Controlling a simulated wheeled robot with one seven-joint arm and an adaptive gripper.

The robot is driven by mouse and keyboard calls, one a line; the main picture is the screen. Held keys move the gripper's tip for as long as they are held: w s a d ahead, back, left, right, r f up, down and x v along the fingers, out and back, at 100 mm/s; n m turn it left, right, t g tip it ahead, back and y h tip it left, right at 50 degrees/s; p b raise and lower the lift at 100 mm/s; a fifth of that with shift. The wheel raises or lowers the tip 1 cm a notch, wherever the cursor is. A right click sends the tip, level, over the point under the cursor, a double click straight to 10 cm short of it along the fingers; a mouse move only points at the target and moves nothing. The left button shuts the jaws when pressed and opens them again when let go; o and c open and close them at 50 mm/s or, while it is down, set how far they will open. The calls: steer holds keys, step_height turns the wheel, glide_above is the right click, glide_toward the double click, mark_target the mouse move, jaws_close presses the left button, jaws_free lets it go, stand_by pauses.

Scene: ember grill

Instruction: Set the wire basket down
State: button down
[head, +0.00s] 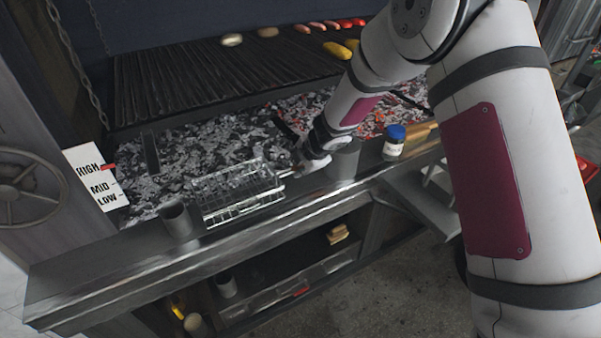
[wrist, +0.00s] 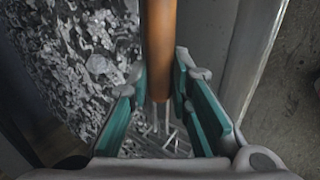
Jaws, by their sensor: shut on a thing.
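The wire basket (head: 240,192) is a shiny wire cage at the front of the grill, where the coal bed meets the front ledge. I cannot tell whether it rests there or hangs just above. My gripper (head: 312,166) is at its right end. In the wrist view my gripper (wrist: 162,82) has its teal-padded fingers on both sides of a brown wooden handle (wrist: 158,45) and is shut on it. A few wires of the basket (wrist: 168,140) show below the handle, between the fingers. The handle is mostly hidden by the arm in the head view.
A dark cup (head: 176,220) stands left of the basket, another (head: 344,160) to the right. A blue-capped jar (head: 394,142) stands farther right. The front ledge (head: 130,262) is bare at left. Grey coals (head: 200,150) lie behind, under the raised grate (head: 200,80) with food along its back.

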steer(key=shift+w+f+b, duration=0.3)
steer(key=shift+f+b, duration=0.5)
steer(key=shift+b, duration=0.95)
steer(key=f+b, duration=0.1)
steer(key=b, duration=0.2)
steer(key=shift+f, duration=0.25)
steer(key=shift+s+f+b, duration=0.15)
steer(key=shift+f+b, duration=0.05)
steer(key=shift+b, duration=0.25)
steer(key=shift+f+b, duration=0.5)
steer(key=shift+b, duration=0.35)
steer(key=c, duration=1.5)
jaws_free()
steer(key=shift+s, duration=0.1)
steer(key=shift+o, duration=0.2)
